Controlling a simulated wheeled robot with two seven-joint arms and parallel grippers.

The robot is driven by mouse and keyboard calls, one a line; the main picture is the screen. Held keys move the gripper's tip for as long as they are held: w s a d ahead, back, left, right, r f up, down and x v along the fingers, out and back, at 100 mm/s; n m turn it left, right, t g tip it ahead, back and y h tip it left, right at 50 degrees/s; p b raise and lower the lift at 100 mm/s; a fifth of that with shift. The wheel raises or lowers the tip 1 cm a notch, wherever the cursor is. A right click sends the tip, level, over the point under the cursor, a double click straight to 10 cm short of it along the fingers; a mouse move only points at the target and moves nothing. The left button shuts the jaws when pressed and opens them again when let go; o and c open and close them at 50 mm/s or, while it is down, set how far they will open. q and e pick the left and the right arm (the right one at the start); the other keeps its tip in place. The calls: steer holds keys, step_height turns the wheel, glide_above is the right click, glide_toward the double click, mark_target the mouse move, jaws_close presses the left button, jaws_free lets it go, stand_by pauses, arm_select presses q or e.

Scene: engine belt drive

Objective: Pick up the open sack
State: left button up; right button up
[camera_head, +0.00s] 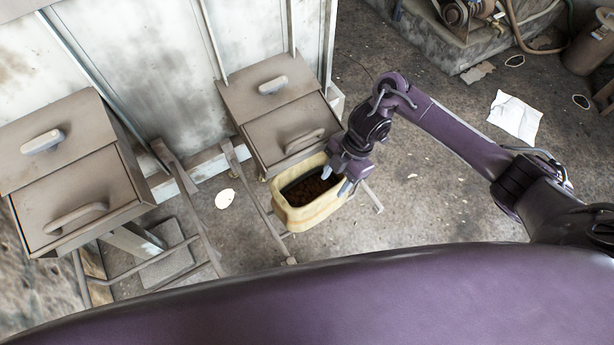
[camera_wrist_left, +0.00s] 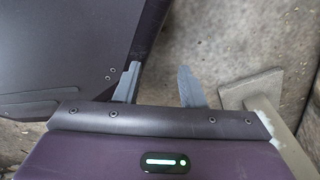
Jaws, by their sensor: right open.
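The open sack (camera_head: 297,217) is a cream, box-shaped bag with dark brown contents showing inside. It stands upright at the middle of the head view, by the foot of a brown metal box. My right gripper (camera_head: 336,180) is open, with its fingertips over the sack's right rim. I cannot tell whether they touch it. My left gripper (camera_wrist_left: 159,70) shows only in the left wrist view, its two grey fingers apart with nothing between them. The sack is not recognisable in that view.
Two brown metal boxes with handles, one near the sack (camera_head: 277,100) and one at left (camera_head: 75,160), stand against a pale metal wall (camera_head: 135,65). Thin metal legs and bars lie left of the sack. A paper sheet (camera_head: 515,117) lies on open floor at right.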

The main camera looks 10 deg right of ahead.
mark_target(328, 192)
steer(key=shift+w, duration=0.15)
steer(key=shift+a+f, duration=0.1)
steer(key=shift+f, duration=0.15)
steer(key=x, duration=0.6)
steer(key=shift+s+a+f+b, duration=0.1)
steer(key=shift+s+f+b, duration=0.05)
steer(key=shift+s+b, duration=0.15)
arm_select(q)
steer(key=shift+w+d+r, duration=0.1)
steer(key=shift+w+d, duration=0.1)
steer(key=shift+w, duration=0.75)
arm_select(e)
steer(key=shift+a+f, duration=0.15)
steer(key=shift+f, duration=0.2)
steer(key=shift+f, duration=0.25)
jaws_close()
arm_select(q)
steer(key=shift+s, duration=0.1)
